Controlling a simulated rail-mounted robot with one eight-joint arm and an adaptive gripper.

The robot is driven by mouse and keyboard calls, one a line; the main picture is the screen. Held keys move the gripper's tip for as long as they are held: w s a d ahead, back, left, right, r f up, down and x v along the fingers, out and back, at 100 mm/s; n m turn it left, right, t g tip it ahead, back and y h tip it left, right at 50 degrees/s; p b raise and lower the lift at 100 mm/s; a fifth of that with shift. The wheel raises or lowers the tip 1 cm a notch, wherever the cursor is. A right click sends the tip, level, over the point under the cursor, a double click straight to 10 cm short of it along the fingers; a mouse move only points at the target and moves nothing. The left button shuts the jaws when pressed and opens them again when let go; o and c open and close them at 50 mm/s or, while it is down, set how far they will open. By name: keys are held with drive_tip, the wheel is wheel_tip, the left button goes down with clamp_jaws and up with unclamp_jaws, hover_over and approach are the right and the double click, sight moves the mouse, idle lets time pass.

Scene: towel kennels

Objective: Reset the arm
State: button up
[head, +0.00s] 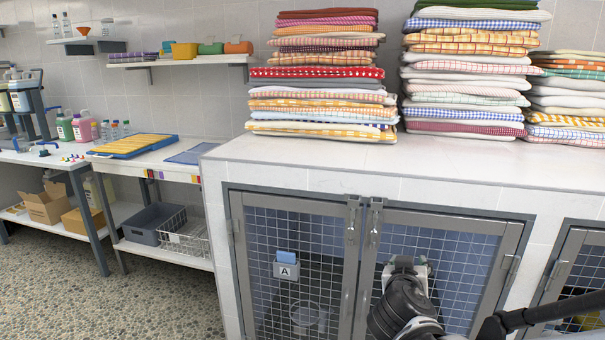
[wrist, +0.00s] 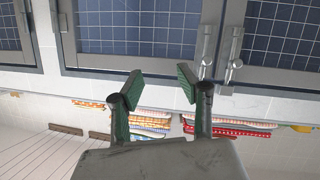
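My gripper (wrist: 160,88) shows in the wrist view with its two green-padded fingers spread apart and nothing between them. The wrist picture looks upside down, with the kennel doors at the top and the towels below. In the head view my arm's dark end (head: 405,290) is low at the right of centre, in front of the right mesh kennel door (head: 445,255). The fingertips are hard to make out there. I cannot tell how far the arm is from the door.
Tall stacks of folded towels (head: 320,75) stand on the white tiled counter (head: 290,160). A side table (head: 150,165) and bottles (head: 75,127) stand at the left. The pebbled floor (head: 160,300) is clear.

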drive_tip(key=s+a+n+g+y, duration=0.1)
drive_tip(key=s+a+g+y, duration=0.15)
drive_tip(key=s, duration=0.75)
drive_tip(key=s+a+n+g+y, duration=0.1)
drive_tip(key=s+g+y, duration=0.25)
drive_tip(key=s, duration=0.65)
wheel_tip(320, 180, up, 13)
drive_tip(key=p, duration=1.3)
drive_tip(key=shift+f, duration=0.2)
